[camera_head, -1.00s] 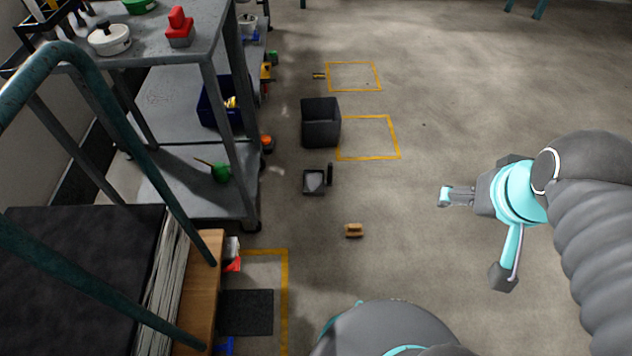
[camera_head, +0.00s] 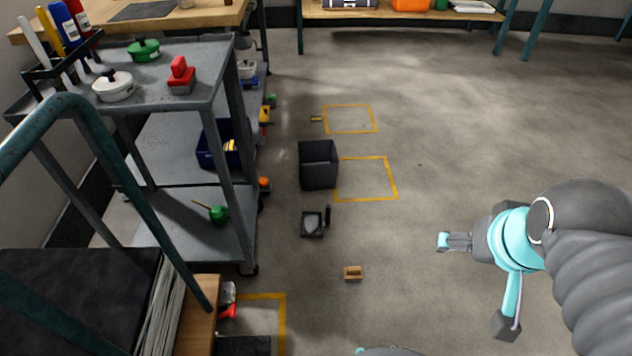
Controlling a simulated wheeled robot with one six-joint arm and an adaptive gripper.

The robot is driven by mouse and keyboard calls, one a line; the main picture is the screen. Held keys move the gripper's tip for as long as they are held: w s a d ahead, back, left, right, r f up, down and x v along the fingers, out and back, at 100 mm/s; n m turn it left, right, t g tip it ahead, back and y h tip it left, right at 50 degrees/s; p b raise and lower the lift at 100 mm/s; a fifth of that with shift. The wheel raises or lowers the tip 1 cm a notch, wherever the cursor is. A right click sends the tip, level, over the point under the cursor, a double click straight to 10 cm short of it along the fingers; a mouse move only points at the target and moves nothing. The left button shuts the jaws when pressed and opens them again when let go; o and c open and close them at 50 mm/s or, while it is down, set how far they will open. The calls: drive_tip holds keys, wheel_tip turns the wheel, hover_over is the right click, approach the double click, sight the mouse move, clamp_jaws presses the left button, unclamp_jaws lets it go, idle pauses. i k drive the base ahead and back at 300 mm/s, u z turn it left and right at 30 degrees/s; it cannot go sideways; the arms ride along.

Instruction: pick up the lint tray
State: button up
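The lint tray appears to be the small dark, square tray (camera_head: 304,233) on the floor, with a grey patch inside and a dark upright piece at its right edge. It lies just in front of a dark open box. My gripper (camera_head: 442,241) is at the right, well apart from the tray, pointing left. Its fingers overlap from this angle, so I cannot tell whether they are open or shut.
The dark box (camera_head: 318,172) stands behind the tray. A small wooden-looking brush or block (camera_head: 353,274) lies nearer. A grey shelf cart (camera_head: 180,145) and teal-railed steps (camera_head: 160,190) line the left. Yellow outlines (camera_head: 392,178) mark the floor. The floor between tray and gripper is clear.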

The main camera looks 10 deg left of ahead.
sight(311, 224)
drive_tip(key=z, duration=1.3)
drive_tip(key=i, duration=1.7)
drive_tip(key=u, duration=4.05)
drive_tip(key=i, duration=0.5)
drive_tip(key=u, duration=0.05)
